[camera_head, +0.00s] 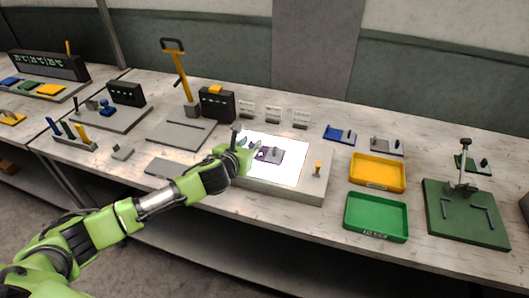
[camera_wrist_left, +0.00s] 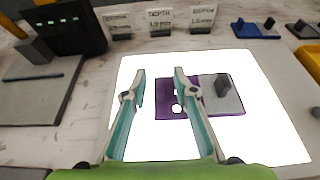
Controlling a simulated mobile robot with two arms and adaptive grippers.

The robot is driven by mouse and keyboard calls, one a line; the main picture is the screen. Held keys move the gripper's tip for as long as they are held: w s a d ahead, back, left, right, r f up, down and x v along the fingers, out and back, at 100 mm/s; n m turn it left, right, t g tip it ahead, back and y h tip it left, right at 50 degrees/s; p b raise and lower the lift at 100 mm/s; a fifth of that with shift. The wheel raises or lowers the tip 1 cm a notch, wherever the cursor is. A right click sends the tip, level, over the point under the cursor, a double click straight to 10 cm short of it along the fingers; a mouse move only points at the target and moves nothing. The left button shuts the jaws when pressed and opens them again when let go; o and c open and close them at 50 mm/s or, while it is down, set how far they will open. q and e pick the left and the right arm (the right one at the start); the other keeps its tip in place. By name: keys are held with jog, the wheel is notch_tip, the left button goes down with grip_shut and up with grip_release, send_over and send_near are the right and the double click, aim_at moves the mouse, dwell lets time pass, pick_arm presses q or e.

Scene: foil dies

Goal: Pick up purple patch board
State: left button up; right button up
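The purple patch board (camera_head: 267,155) lies flat on the bright white light panel (camera_head: 290,172). My left gripper (camera_head: 250,146) is over the board's left part. In the left wrist view its two fingers (camera_wrist_left: 160,72) are apart, with the purple part seen between and below them, and nothing is held. My right gripper is not in view.
A yellow tray (camera_head: 377,172) and a green tray (camera_head: 376,217) stand right of the panel. A blue board (camera_head: 340,134) and a grey board (camera_head: 387,146) lie behind them. A black box (camera_head: 217,104) and small label cards (camera_head: 273,112) stand behind the panel.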

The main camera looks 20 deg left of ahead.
pick_arm(q)
jog(key=shift+c, duration=0.2)
grip_shut()
jog(key=shift+r, duration=0.1)
